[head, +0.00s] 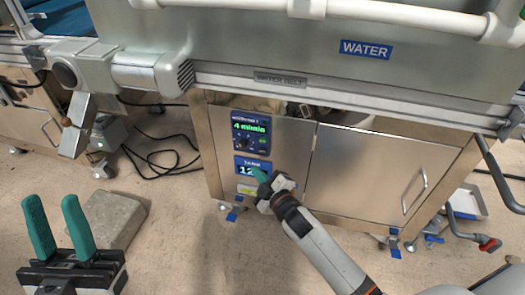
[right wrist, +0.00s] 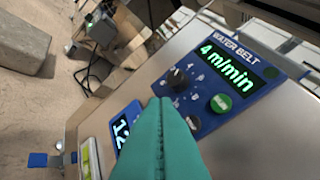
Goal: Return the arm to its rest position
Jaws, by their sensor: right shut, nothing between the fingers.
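My right gripper (head: 262,176) is in front of the steel cabinet, near the small blue counter display (head: 251,167) that reads 12 in part. Its teal fingers (right wrist: 160,135) are closed together with nothing between them. The water belt control panel (head: 251,130) sits just above and reads 4 m/min. The right wrist view shows the panel (right wrist: 227,82) with a black knob (right wrist: 177,78) and a green button (right wrist: 220,103) beyond the fingertips. I cannot tell whether the fingertips touch anything. My left gripper (head: 58,218) is open and empty at the lower left, its teal fingers apart.
The steel cabinet (head: 365,172) stands under the machine with the WATER label (head: 365,49). A grey block (head: 108,215) lies on the floor behind my left gripper. Black cables (head: 160,150) run over the floor. A handle with a red end (head: 489,243) sticks out at right.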

